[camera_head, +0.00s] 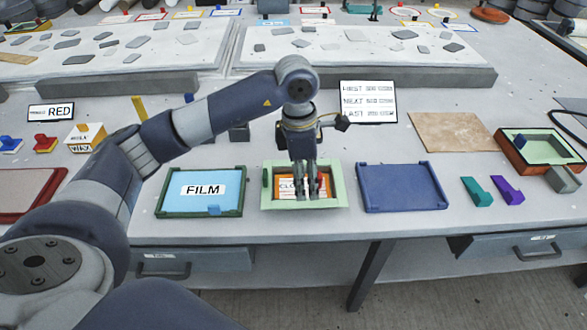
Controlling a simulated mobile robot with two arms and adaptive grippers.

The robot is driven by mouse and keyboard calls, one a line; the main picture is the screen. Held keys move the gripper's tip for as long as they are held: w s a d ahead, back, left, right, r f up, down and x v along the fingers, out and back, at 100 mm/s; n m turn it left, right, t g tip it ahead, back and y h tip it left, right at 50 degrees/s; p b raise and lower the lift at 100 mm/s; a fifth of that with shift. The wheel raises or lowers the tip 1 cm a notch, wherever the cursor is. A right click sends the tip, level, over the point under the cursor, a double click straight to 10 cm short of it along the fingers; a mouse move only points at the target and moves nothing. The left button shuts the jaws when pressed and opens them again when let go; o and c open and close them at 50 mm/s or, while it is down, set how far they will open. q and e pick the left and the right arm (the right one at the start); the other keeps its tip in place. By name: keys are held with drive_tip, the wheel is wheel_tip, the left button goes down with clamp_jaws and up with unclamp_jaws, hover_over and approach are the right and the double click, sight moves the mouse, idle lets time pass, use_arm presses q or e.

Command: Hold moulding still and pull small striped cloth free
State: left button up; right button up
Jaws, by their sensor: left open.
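My left gripper (307,194) points straight down over a pale green moulding tray (337,207) near the front edge of the table. Its fingers are open, slightly apart, and reach into the tray's opening. Inside lies an orange piece (284,195) with a white label starting "CLO", partly hidden behind the fingers. I cannot make out stripes on it, nor whether the fingers touch it. A small dark green block (266,178) sits at the tray's left rim. My right gripper is not in view.
A green-framed tray marked FILM (204,207) stands left of the moulding, and a blue tray (402,187) stands right. Teal (476,191) and purple (508,190) blocks lie further right. An order card (368,102) stands behind. Bare table separates the trays.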

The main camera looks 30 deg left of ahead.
sight(294, 204)
use_arm(q)
drive_tip(key=shift+y, duration=0.7)
drive_tip(key=a+f, duration=0.1)
drive_tip(key=f, duration=0.2)
drive_tip(key=a+f+p, duration=0.1)
drive_tip(key=f, duration=0.2)
drive_tip(key=a+f+p, duration=0.1)
drive_tip(key=f, duration=0.3)
drive_tip(key=shift+w+a, duration=0.1)
clamp_jaws()
